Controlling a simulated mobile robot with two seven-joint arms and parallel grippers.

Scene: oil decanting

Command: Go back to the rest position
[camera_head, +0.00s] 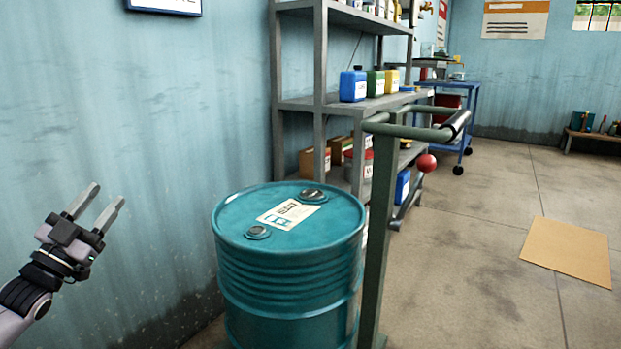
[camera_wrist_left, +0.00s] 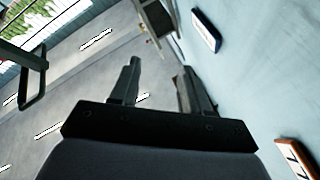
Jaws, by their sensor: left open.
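My left gripper (camera_head: 97,208) is at the lower left of the head view, in front of the blue wall and left of the drum. Its two fingers are apart with nothing between them. In the left wrist view the gripper (camera_wrist_left: 158,82) is also open and empty. A teal oil drum (camera_head: 290,285) stands upright in the middle of the head view, with a label and two caps on its lid. My left gripper is clear of the drum. My right gripper is not in the head view.
A green post with handle bars (camera_head: 380,230) and a red knob (camera_head: 427,163) stands just right of the drum. A grey shelf (camera_head: 320,100) with several canisters is behind. A blue cart (camera_head: 462,130) is farther back. A cardboard sheet (camera_head: 568,250) lies on open floor at the right.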

